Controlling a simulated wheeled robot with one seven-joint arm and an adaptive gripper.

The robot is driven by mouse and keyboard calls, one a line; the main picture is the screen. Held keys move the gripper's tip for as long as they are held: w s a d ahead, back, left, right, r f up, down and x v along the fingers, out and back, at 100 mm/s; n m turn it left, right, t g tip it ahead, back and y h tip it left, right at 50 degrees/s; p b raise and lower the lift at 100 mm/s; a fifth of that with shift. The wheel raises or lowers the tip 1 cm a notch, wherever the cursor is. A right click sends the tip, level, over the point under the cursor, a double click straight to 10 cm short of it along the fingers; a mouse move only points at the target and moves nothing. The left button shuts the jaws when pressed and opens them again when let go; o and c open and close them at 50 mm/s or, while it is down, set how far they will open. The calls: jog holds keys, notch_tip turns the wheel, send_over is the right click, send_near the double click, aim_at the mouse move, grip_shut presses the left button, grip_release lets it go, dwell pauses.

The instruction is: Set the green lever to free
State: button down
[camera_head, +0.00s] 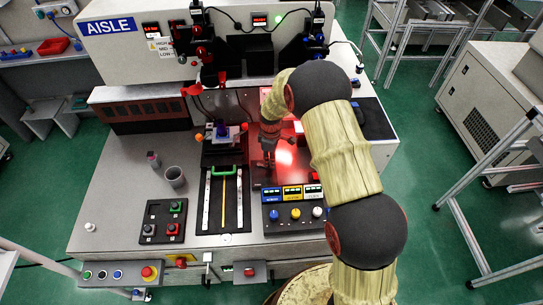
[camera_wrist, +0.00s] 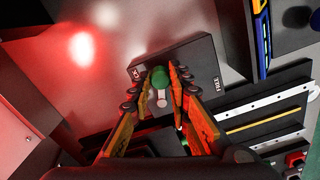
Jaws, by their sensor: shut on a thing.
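The green lever (camera_wrist: 160,77) shows as a round green knob on a dark box (camera_wrist: 200,62) in the wrist view. A pale stem or slot (camera_wrist: 161,100) shows just below the knob. White lettering stands on either side; the right label (camera_wrist: 217,86) seems to be the free mark, and the left label (camera_wrist: 137,71) is too small to read. The knob is nearer the left label. My gripper (camera_wrist: 159,80) has its orange and black fingers around the knob, shut on it. In the head view my gripper (camera_head: 267,158) hides the lever.
A slide with a green handle (camera_head: 227,171) lies left of my gripper. A panel with coloured knobs (camera_head: 295,214) is in front, and a button box (camera_head: 163,222) is at the front left. A grey cup (camera_head: 175,177) stands on the bench (camera_head: 118,205). Machine housings and cables are behind.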

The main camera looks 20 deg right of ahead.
jog(key=m, duration=0.1)
jog(key=s+a+m+p, duration=0.1)
jog(key=m, duration=0.1)
jog(key=shift+r, duration=0.1)
jog(key=m, duration=0.1)
jog(key=s+a+m+p, duration=0.1)
jog(key=m, duration=0.1)
jog(key=shift+a, duration=0.15)
jog(key=m, duration=0.1)
jog(key=a+m, duration=0.1)
jog(key=m+p, duration=0.1)
jog(key=shift+s+a+m, duration=0.2)
jog(key=shift+s+m, duration=0.05)
jog(key=shift+m, duration=0.05)
jog(key=shift+a+m, duration=0.55)
jog(key=shift+m, duration=0.65)
jog(key=c, duration=1.8)
grip_release()
jog(key=shift+o, duration=0.8)
